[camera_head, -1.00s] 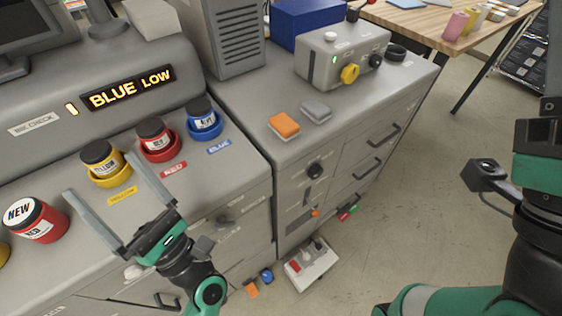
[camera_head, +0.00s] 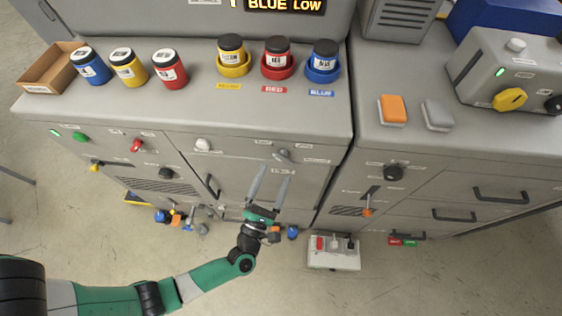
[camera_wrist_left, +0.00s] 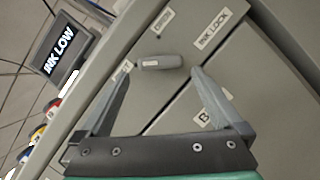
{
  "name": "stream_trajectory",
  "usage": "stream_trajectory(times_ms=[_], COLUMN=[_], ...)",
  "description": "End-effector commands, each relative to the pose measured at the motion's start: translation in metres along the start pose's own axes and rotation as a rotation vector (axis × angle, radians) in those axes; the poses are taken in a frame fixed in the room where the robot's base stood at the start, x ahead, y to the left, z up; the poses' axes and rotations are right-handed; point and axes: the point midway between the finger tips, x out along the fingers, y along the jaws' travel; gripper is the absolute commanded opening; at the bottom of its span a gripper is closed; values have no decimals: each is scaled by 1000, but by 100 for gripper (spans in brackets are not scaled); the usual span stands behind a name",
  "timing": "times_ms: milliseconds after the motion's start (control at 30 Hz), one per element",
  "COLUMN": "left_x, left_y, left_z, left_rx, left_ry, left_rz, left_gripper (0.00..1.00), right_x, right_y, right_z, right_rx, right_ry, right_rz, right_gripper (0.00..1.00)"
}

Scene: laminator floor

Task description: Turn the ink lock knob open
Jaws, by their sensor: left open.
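The ink lock knob (camera_head: 283,155) is a grey lever-like handle on the front panel of the grey cabinet, just below the counter edge. In the left wrist view the knob (camera_wrist_left: 160,62) lies between the fingertips, near the INK LOCK label (camera_wrist_left: 214,30). My left gripper (camera_head: 273,173) is open and points up at the knob from below in the head view. In the left wrist view its two fingers (camera_wrist_left: 162,73) stand on either side of the knob, with a gap on each side. Contact is not visible. My right gripper is out of view.
Yellow (camera_head: 231,57), red (camera_head: 277,60) and blue (camera_head: 324,62) ink jars stand in coloured holders on the counter, with more jars to the left. A white knob (camera_head: 203,144) sits left on the same front. A pedal box (camera_head: 333,253) is on the floor.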

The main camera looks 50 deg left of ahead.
Motion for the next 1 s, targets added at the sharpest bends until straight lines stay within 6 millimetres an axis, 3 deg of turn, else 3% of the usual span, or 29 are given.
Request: stream_trajectory(times_ms=[100,233,567,933,1000], left_x=[26,44,51,50,50], left_y=[2,0,0,0,0], left_z=[0,0,0,1,1], left_rx=[0,-1,0,0,0], left_ry=[1,0,-1,-1,-1], left_rz=[5,2,0,0,0], left_gripper=[100,100,100,37,32], right_x=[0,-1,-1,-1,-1], right_y=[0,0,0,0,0], right_z=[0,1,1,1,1], right_rx=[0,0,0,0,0], right_ry=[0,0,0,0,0], right_rz=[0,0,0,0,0], right_gripper=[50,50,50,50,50])
